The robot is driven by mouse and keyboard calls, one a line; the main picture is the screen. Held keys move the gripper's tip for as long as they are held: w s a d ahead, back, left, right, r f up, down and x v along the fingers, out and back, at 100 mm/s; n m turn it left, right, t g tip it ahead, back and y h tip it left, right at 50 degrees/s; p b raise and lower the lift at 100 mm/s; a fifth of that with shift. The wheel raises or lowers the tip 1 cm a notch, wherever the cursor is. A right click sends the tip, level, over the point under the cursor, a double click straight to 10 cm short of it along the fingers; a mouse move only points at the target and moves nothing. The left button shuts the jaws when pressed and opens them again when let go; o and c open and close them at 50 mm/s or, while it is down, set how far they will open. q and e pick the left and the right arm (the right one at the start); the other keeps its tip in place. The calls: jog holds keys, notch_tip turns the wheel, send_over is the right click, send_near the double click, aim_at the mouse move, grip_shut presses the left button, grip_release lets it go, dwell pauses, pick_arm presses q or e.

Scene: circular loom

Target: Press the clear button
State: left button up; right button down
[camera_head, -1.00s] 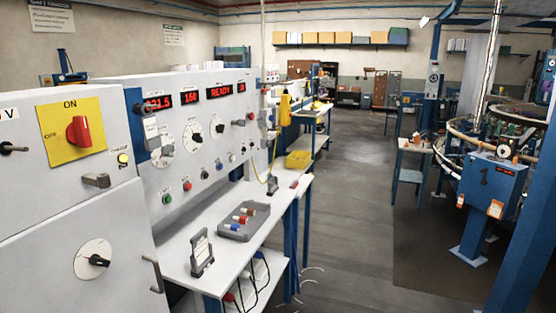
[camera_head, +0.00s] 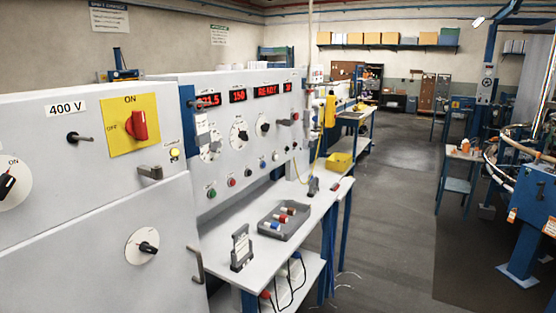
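The control panel (camera_head: 270,130) stands upright at the back of a white bench, with red displays along its top, one reading READY (camera_head: 266,90). Below the dials runs a row of small buttons: a green button (camera_head: 211,193), a red button (camera_head: 232,182), and several others to the right, including a blue button (camera_head: 262,158). Their labels are too small to read, so I cannot tell which one is the clear button. Neither of my grippers is in view.
A grey cabinet with a red ON/OFF switch (camera_head: 139,125) on a yellow plate stands at the left. The white bench (camera_head: 310,207) holds a grey tray (camera_head: 270,225) and a small stand (camera_head: 241,247). Open floor (camera_head: 390,210) lies to the right, before the blue loom (camera_head: 530,210).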

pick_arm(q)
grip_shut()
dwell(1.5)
